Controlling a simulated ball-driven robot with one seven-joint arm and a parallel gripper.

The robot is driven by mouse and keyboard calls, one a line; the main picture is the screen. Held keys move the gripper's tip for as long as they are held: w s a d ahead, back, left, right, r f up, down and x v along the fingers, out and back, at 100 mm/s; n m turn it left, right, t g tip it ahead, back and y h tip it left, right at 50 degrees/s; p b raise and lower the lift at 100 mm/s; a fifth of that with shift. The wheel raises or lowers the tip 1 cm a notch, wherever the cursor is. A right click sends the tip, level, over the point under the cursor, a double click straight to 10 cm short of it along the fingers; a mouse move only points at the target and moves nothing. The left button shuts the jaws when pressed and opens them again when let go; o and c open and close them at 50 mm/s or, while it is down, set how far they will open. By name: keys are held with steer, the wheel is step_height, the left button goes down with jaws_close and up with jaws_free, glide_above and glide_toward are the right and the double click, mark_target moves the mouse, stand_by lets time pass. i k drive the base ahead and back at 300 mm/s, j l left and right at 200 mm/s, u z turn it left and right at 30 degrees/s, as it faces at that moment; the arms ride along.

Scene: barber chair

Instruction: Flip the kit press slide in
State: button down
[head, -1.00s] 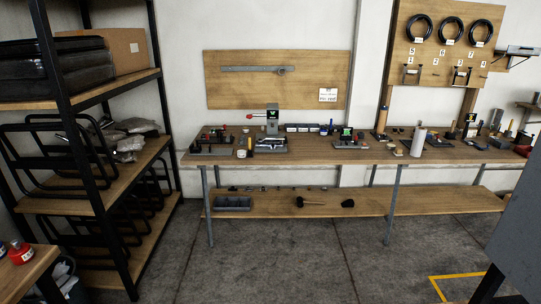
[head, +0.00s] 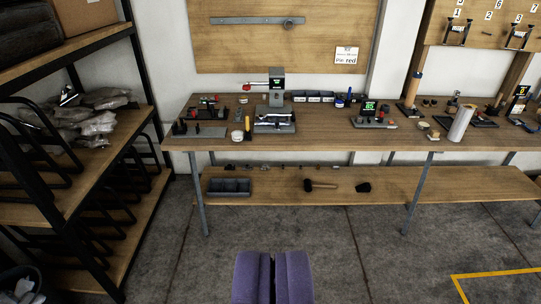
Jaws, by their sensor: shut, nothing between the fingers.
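The kit press (head: 277,88) is the small upright grey machine on the left part of the workbench (head: 215,142). My gripper (head: 272,256), with purple fingers, is at the bottom middle. It is shut and empty, well short of the bench and touching nothing.
A black shelf rack (head: 145,85) stands at the left. A grey bin (head: 229,187) and a mallet (head: 323,186) lie on the lower shelf. Another device with a green display (head: 370,108) and a pale cylinder (head: 461,124) stand on the bench. The floor ahead is clear.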

mark_target(272, 120)
steer(key=i, duration=3.75)
steer(key=u, duration=0.55)
